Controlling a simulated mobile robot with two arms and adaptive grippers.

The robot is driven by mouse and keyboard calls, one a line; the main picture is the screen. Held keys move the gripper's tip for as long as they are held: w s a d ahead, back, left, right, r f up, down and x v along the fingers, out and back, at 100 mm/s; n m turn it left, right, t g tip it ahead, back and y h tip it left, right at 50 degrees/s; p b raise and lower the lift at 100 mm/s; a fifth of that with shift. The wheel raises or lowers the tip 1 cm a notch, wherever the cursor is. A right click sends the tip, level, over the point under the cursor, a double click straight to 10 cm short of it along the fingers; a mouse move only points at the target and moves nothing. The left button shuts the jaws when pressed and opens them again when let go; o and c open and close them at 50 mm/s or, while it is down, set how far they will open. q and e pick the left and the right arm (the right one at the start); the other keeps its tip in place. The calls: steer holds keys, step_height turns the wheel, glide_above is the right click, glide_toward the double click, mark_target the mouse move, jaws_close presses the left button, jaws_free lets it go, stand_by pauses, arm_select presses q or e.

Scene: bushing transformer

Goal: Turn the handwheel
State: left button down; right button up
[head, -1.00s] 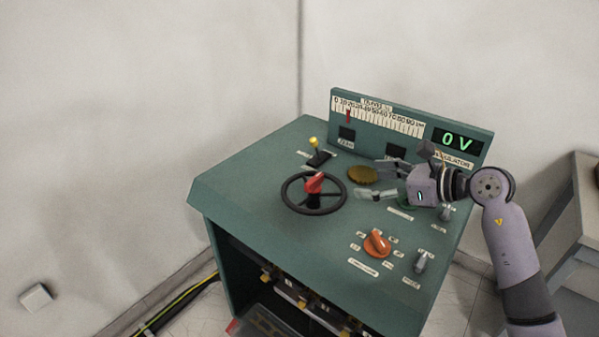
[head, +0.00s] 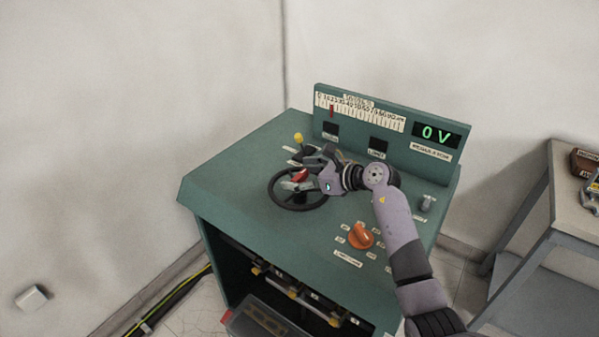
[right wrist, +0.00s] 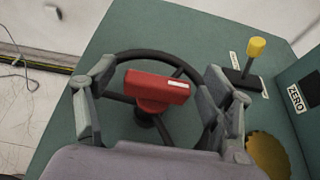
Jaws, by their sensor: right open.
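The black handwheel (head: 272,201) with a red handle at its hub lies on the sloped green console top. In the right wrist view the handwheel (right wrist: 141,56) shows its rim and spokes, with the red handle (right wrist: 157,88) in the middle. My right gripper (head: 301,172) is over the wheel; in the right wrist view its open fingers (right wrist: 160,90) stand on either side of the red handle, apart from it. The gripper hides part of the wheel in the head view. The display (head: 435,135) reads 0 V. My left gripper is not in view.
A yellow-tipped lever (right wrist: 257,50) stands close to the right finger, and a brass disc (right wrist: 268,154) lies nearby. An orange knob (head: 361,236) sits at the console's front right. A grey side table (head: 560,215) stands at right.

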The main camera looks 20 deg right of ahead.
steer(key=shift+w+a+f, duration=0.15)
steer(key=shift+w, duration=0.05)
steer(key=shift+c, duration=0.5)
steer(key=c, duration=1.6)
